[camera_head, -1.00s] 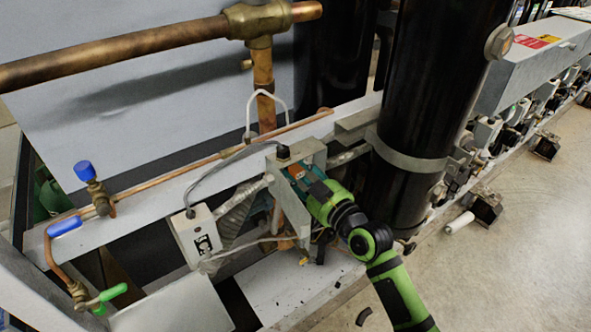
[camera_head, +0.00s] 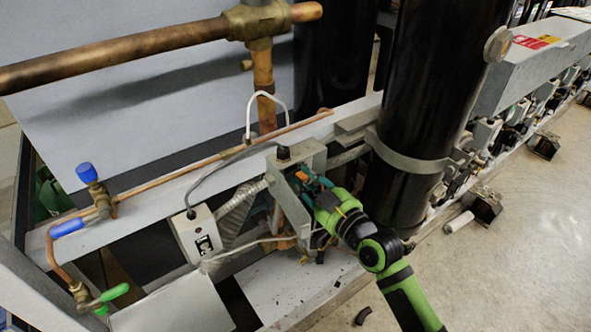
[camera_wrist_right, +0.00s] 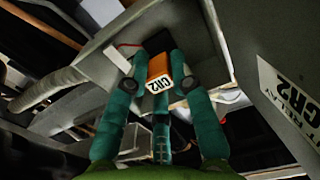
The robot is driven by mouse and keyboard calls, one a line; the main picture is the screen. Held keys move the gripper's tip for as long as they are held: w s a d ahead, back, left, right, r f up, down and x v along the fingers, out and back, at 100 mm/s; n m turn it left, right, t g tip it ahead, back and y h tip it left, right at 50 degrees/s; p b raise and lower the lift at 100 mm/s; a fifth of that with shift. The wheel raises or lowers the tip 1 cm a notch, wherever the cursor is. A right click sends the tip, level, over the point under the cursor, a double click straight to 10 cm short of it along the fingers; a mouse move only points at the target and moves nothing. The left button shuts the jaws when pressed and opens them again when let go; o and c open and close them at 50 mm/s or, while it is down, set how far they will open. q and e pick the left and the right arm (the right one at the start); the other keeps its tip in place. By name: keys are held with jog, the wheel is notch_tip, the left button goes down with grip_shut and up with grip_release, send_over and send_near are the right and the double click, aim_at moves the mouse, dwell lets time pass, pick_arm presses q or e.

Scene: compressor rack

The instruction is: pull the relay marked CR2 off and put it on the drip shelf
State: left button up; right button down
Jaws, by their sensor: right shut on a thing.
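The orange relay (camera_wrist_right: 157,66) with a white CR2 label shows in the right wrist view between the teal fingers of my right gripper (camera_wrist_right: 159,82). The gripper is shut on it. In the head view the relay (camera_head: 301,176) is a small orange patch at the open front of the grey control box (camera_head: 292,213), with my right gripper (camera_head: 313,184) reaching in from the lower right. A black part lies behind the relay; whether the two still touch is unclear. A pale flat surface (camera_head: 272,288) lies below the box; I cannot tell if it is the drip shelf. My left gripper is out of view.
A plate marked CR2 (camera_wrist_right: 292,92) is close on the right in the wrist view. A thick black cylinder (camera_head: 415,110) stands right of the box. A white switch box (camera_head: 200,236) and flexible conduit (camera_head: 237,213) are on its left. Pale panel (camera_head: 170,305) lies front left.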

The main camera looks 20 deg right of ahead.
aim_at(307, 183)
jog(key=shift+v, duration=1.75)
